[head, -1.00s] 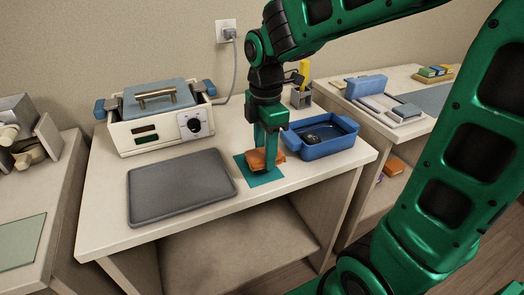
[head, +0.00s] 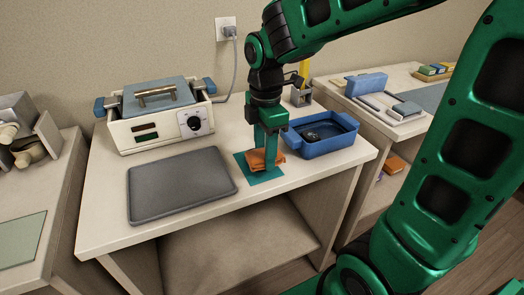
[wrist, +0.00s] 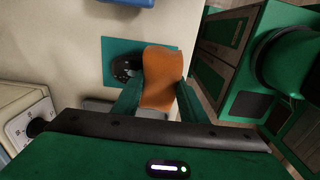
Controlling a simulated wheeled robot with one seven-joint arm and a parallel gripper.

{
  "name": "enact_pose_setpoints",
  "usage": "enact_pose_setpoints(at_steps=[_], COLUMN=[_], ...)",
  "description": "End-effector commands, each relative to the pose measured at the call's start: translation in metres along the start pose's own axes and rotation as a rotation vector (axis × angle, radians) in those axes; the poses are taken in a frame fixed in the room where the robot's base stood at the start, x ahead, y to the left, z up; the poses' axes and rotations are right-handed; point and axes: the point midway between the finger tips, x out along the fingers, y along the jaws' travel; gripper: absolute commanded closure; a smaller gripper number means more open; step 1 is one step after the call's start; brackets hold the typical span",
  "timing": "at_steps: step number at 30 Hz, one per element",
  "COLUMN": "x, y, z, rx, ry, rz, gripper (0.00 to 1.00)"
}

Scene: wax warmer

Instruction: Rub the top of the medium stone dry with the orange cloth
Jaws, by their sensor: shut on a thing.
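My gripper (head: 271,155) is shut on the orange cloth (head: 258,159), low over the teal mat (head: 265,178) at the table's front. In the wrist view, the cloth (wrist: 160,75) hangs folded between the two fingers. A dark, glossy stone (wrist: 124,68) lies on the teal mat (wrist: 112,47) there, just left of the cloth and partly hidden by a finger. Whether the cloth touches it I cannot tell. In the head view, that stone is hidden by the cloth and my gripper. Another dark stone (head: 312,136) lies in the blue basin (head: 320,149).
The grey tray (head: 180,185) lies empty left of the mat. The wax warmer (head: 155,120), lid on, stands behind it. A holder with a yellow item (head: 301,96) stands behind the basin. Side tables flank this one.

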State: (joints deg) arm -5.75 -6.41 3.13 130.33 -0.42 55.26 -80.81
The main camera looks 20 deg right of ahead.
Motion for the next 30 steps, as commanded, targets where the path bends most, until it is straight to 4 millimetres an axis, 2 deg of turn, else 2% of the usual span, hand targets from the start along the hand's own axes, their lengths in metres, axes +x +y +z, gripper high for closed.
enact_pose_setpoints(at_steps=[30], x=[0.0088], y=[0.0001], z=[0.0002], rx=[0.000], ry=[0.000], rz=[0.000], gripper=[0.80])
